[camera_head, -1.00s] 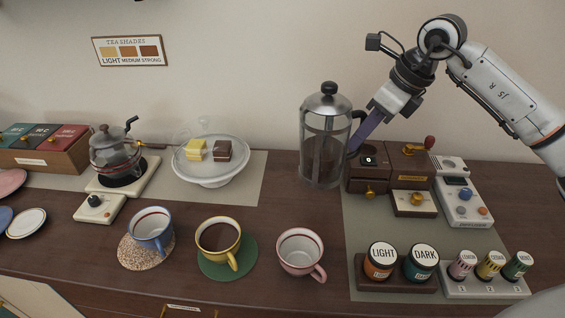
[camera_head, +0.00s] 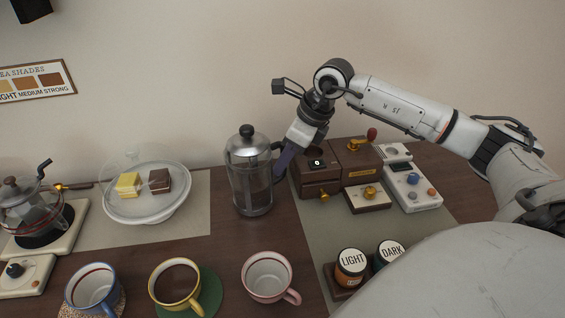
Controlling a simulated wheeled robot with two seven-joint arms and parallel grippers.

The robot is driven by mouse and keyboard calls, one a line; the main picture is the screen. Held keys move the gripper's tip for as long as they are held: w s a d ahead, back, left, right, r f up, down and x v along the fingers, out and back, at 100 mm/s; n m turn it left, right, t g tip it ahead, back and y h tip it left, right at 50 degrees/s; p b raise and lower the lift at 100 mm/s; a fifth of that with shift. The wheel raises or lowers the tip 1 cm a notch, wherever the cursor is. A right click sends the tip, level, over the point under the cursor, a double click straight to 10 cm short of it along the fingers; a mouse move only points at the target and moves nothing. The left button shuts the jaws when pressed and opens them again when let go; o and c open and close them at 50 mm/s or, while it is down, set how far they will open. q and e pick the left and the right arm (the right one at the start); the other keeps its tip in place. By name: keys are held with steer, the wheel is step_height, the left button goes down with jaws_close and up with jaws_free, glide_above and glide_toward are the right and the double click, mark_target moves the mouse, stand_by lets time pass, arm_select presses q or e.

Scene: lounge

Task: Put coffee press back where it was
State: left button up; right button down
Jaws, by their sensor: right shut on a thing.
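The coffee press (camera_head: 250,178) is a clear glass cylinder with a metal lid, black knob and black handle, with dark contents low inside. It looks upright near the back of the counter, left of the wooden grinder boxes; I cannot tell whether its base touches the counter. My right gripper (camera_head: 283,160) comes from the right and is shut on the press's handle on its right side. The fingertips are partly hidden by the handle. My left gripper is not in view.
Wooden boxes (camera_head: 318,180) stand close right of the press. A cake stand (camera_head: 146,208) is to its left. A pink cup (camera_head: 268,277) and yellow cup (camera_head: 176,284) stand in front. Bare counter (camera_head: 228,232) lies between the stand and the press.

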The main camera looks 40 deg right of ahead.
steer(key=shift+w+f, duration=0.1)
steer(key=shift+f, duration=0.2)
steer(key=c, duration=2.2)
jaws_free()
steer(key=shift+f, duration=0.25)
steer(key=o, duration=0.4)
steer(key=shift+r, duration=0.1)
steer(key=shift+o, duration=0.2)
steer(key=shift+r, duration=0.1)
steer(key=b+v, duration=0.1)
steer(key=v, duration=1.1)
